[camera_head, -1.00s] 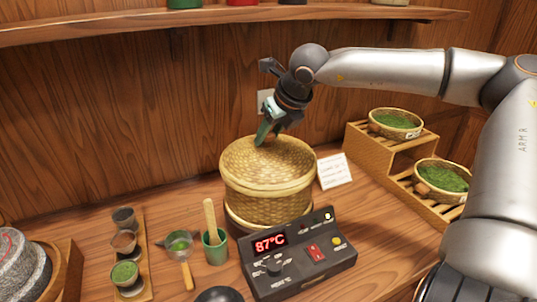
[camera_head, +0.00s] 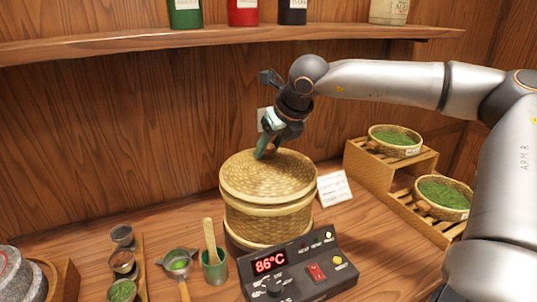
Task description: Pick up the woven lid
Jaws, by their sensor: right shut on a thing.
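The round woven lid (camera_head: 268,178) sits at the top of the woven steamer basket (camera_head: 268,224) in the middle of the camera_head view. My right gripper (camera_head: 266,148) is above it, pointing down, shut on the handle at the top of the lid. The gripper hides most of the handle. The lid looks level, right over the basket; I cannot tell whether there is a small gap between them. My left gripper is not in view.
A control box (camera_head: 295,266) reading 86°C stands in front of the basket. A green cup (camera_head: 214,266), a strainer (camera_head: 178,264) and small bowls are at left. A white card (camera_head: 334,188) and a wooden rack (camera_head: 385,176) with tea baskets are at right. A shelf (camera_head: 230,40) runs above.

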